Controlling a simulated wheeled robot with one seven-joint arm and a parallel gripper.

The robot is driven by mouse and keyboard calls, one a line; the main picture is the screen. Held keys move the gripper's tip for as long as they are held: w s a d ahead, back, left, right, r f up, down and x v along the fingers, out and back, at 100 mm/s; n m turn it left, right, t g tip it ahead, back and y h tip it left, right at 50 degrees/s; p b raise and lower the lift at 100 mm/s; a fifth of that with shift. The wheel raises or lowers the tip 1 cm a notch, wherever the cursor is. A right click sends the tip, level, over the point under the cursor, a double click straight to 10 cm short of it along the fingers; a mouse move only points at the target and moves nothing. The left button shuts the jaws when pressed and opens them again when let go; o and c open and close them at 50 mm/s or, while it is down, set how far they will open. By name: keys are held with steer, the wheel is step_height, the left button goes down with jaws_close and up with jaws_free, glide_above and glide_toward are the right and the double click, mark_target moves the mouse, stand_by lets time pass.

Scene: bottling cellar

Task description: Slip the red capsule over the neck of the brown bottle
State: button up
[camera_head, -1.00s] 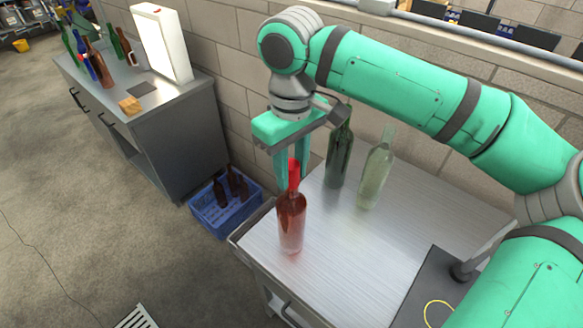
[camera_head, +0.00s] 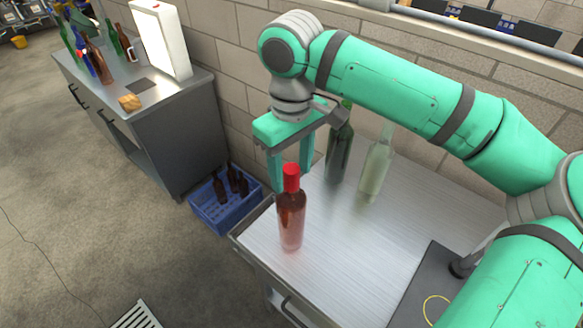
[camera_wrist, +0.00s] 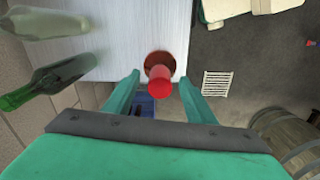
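The brown bottle (camera_head: 291,222) stands upright near the left edge of the metal worktop (camera_head: 345,265). The red capsule (camera_head: 291,178) sits upright over the top of its neck and hides the mouth. In the wrist view the capsule (camera_wrist: 159,79) shows end-on, with the brown bottle (camera_wrist: 160,59) partly hidden beneath it. My gripper (camera_head: 291,187) is just behind the capsule in the head view. In the wrist view my gripper (camera_wrist: 160,78) is open, with a clear gap between each finger and the capsule.
A dark green bottle (camera_head: 340,155) and a pale clear bottle (camera_head: 376,170) stand behind and to the right, near the brick wall. A blue crate (camera_head: 226,213) with several bottles is on the floor. A side cabinet (camera_head: 180,130) stands left. The worktop's front is clear.

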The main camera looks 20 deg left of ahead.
steer(key=shift+r, duration=0.15)
step_height(320, 180, up, 11)
steer(key=shift+f, duration=0.2)
stand_by(0.3)
stand_by(0.4)
